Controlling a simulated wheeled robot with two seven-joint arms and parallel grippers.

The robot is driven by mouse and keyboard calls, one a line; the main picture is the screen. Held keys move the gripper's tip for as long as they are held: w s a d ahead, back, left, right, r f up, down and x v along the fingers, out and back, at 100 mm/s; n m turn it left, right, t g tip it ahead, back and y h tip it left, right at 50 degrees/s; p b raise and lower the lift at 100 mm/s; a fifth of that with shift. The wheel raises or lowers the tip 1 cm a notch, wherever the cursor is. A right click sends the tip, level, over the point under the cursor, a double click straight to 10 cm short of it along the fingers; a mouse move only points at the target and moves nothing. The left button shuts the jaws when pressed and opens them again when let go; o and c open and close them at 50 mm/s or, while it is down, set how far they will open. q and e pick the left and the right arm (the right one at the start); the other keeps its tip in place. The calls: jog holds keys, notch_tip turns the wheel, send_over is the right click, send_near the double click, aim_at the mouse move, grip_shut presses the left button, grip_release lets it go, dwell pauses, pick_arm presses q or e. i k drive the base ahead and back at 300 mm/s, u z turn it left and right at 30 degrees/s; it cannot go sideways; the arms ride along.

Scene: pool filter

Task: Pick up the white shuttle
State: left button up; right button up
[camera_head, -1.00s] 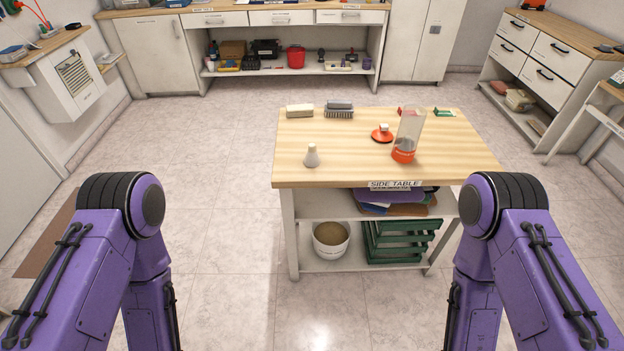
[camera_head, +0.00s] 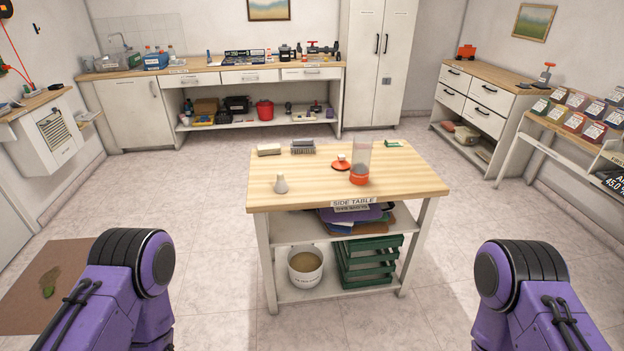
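A small whitish, cone-shaped piece (camera_head: 281,184) stands upright near the front left of the side table (camera_head: 395,194). It looks most like the white shuttle, though it is small in view. A clear cylinder with a red base (camera_head: 359,177) stands on the right part of the tabletop. A red disc with a white knob (camera_head: 341,165) lies just left of it. Only my purple arm links show at the lower left and lower right. Both of my grippers are out of view, and neither arm touches the table.
A pale block (camera_head: 269,149), a grey brush (camera_head: 303,147) and a green piece (camera_head: 393,144) lie along the table's back edge. A bucket (camera_head: 306,267) and green crates (camera_head: 366,263) sit on its lower shelf. The floor before the table is clear. A mat (camera_head: 30,310) lies at left.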

aim_at(281, 186)
jog(key=z, duration=0.45)
jog(key=i, duration=0.9)
jog(key=z, duration=0.05)
